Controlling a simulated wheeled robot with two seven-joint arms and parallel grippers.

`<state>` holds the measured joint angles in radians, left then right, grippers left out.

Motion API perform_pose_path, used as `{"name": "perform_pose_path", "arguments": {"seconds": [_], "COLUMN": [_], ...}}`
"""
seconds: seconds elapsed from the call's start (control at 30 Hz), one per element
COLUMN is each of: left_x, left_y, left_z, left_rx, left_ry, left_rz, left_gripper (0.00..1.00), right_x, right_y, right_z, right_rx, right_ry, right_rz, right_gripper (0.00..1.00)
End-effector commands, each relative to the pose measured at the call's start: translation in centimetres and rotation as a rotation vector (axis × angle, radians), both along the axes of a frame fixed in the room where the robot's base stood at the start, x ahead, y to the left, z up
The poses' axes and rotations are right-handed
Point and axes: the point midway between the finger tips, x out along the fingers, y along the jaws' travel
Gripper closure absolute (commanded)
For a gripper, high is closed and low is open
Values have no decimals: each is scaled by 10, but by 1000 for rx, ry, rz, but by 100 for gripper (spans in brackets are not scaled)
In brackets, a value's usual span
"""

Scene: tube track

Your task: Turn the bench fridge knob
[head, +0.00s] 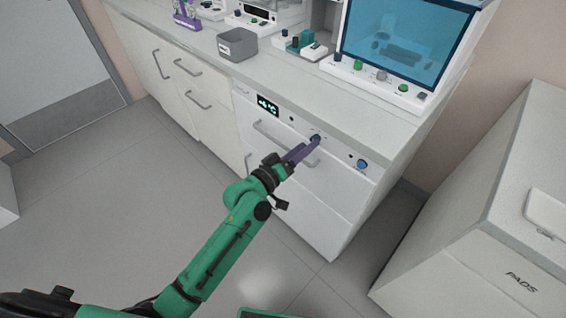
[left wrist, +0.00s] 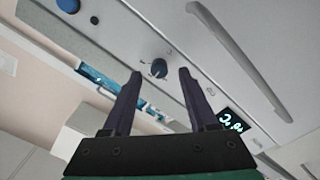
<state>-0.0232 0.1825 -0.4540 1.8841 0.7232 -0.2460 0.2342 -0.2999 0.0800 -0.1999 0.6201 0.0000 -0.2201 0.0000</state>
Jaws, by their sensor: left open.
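The bench fridge (head: 262,140) is a white drawer-front unit under the counter, with a lit green display (head: 268,105) and a long grey handle. In the left wrist view the knob appears between the two fingertips (left wrist: 161,73). I cannot tell whether a finger touches it. My right gripper is not in view.
A larger blue round knob or button (head: 362,164) sits right of the small knob. The fridge handle (head: 283,141) runs close below my fingers. A glass-fronted cabinet (head: 405,45) and a grey bin (head: 237,44) stand on the counter. A white "PADS" box (head: 480,215) stands at right.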

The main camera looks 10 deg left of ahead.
Motion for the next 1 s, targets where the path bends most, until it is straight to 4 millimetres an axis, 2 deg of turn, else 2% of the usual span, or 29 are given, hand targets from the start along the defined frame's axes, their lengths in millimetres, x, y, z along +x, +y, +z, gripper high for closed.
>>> {"name": "perform_pose_path", "arguments": {"seconds": [0.2,0.4,0.53,1.0], "left_x": [-52,-89,-98,-98], "left_y": [37,64,70,71], "left_z": [-3,-3,-1,0], "left_rx": [6,4,2,1], "left_ry": [2,3,1,0], "left_rz": [-2,-1,-1,-1], "left_gripper": [41,41,41,41], "right_x": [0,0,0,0], "right_y": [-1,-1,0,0], "right_z": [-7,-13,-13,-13], "right_rx": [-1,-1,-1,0], "right_ry": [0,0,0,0], "right_rz": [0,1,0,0], "right_gripper": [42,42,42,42]}}
